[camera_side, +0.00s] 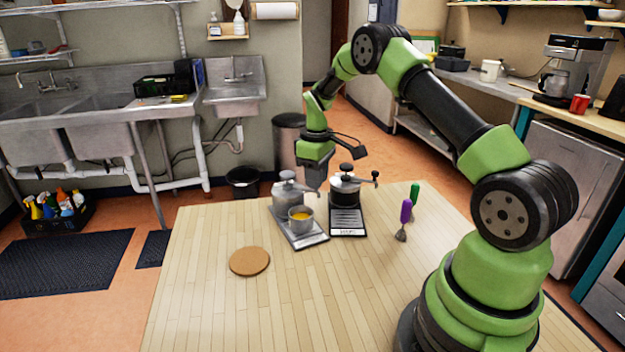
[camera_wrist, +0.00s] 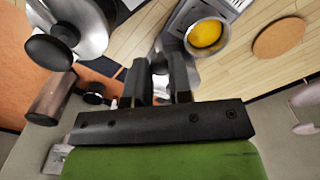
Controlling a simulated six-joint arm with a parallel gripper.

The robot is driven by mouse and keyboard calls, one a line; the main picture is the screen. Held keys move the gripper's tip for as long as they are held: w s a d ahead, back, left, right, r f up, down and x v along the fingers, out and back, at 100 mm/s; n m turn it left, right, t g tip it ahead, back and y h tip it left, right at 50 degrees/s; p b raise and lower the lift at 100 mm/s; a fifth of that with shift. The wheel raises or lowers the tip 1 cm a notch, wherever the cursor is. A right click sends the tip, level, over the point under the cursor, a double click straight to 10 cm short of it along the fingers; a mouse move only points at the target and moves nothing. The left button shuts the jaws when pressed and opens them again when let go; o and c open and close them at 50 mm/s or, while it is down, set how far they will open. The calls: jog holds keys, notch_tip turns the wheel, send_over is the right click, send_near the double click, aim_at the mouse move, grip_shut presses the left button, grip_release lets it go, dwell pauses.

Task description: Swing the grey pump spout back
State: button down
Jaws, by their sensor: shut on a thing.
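The grey pump (camera_side: 287,192) stands on a grey base plate (camera_side: 309,240) in the middle of the table. A metal cup (camera_side: 301,224) with yellow contents is on that plate in front of it; the cup also shows in the wrist view (camera_wrist: 191,70). My gripper (camera_side: 314,186) points down between the grey pump and a black-topped pump to its right. In the wrist view the fingers of my gripper (camera_wrist: 160,78) are shut on a grey part (camera_wrist: 160,64), which looks like the grey pump's spout. The fingers hide much of it.
The black-topped pump (camera_side: 344,190) stands close on the right, on its own plate (camera_side: 347,222); its metal body and black knobs fill the wrist view's upper left. A round cork mat (camera_side: 249,261) lies front left. Purple (camera_side: 405,212) and green (camera_side: 414,194) handled tools stand right.

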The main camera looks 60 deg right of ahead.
jog(key=shift+w+d+n, duration=0.3)
jog(key=shift+d+n, duration=0.2)
jog(key=shift+n, duration=0.45)
jog(key=shift+w+d+n, duration=0.3)
jog(key=shift+d+n, duration=0.2)
jog(key=shift+n, duration=0.5)
jog(key=shift+w+d+n, duration=0.3)
jog(key=shift+d+n, duration=0.2)
jog(key=shift+n, duration=0.45)
jog(key=c, duration=1)
grip_release()
notch_tip(320, 180, up, 10)
